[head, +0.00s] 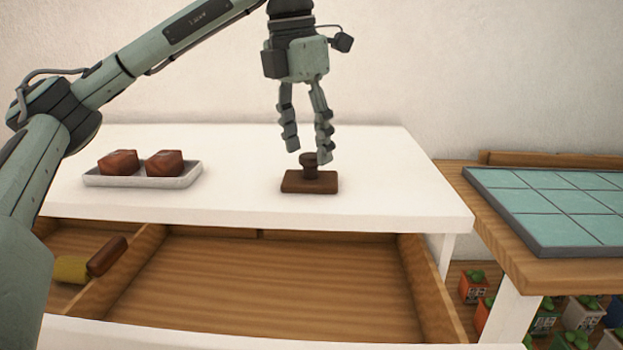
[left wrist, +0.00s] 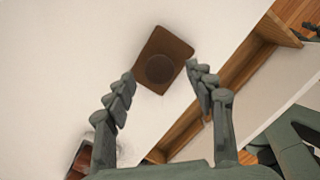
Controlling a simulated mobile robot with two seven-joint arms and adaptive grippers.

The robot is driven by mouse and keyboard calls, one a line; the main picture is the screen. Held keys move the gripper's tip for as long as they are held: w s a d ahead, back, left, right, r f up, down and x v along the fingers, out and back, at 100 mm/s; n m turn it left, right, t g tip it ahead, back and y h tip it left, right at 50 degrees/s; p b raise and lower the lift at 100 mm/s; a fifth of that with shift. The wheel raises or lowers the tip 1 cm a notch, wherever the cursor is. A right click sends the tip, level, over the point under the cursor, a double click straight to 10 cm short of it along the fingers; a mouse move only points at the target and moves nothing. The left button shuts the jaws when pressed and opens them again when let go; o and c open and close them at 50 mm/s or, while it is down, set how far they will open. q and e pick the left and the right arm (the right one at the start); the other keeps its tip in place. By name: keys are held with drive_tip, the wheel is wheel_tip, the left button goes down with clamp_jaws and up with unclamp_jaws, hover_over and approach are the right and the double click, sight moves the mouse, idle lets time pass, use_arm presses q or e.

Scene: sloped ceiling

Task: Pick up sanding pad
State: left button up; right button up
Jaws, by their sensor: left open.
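The sanding pad (head: 310,183) is a dark brown rectangular block with a round knob on top. It lies flat on the white table top, right of the middle. In the left wrist view the pad (left wrist: 152,45) lies ahead of the fingertips, its knob facing the camera. My left gripper (head: 308,157) points down above the pad, its fingers apart and nothing between them in the wrist view. In the head view its right fingertip overlaps the knob; I cannot tell if they touch. The gripper also shows in the left wrist view (left wrist: 160,75). My right gripper is not in view.
A grey tray (head: 143,182) with two reddish-brown blocks stands at left on the white table (head: 230,205). Below is an open wooden drawer (head: 255,285) holding a yellow-and-brown item (head: 92,262). At right are a tiled wooden table (head: 520,265) and several potted plants.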

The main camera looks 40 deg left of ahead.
sight(310, 155)
use_arm(q)
drive_tip(key=f, duration=0.3)
drive_tip(key=shift+w+f, duration=0.1)
drive_tip(key=shift+w, duration=0.25)
drive_tip(key=c, duration=1.3)
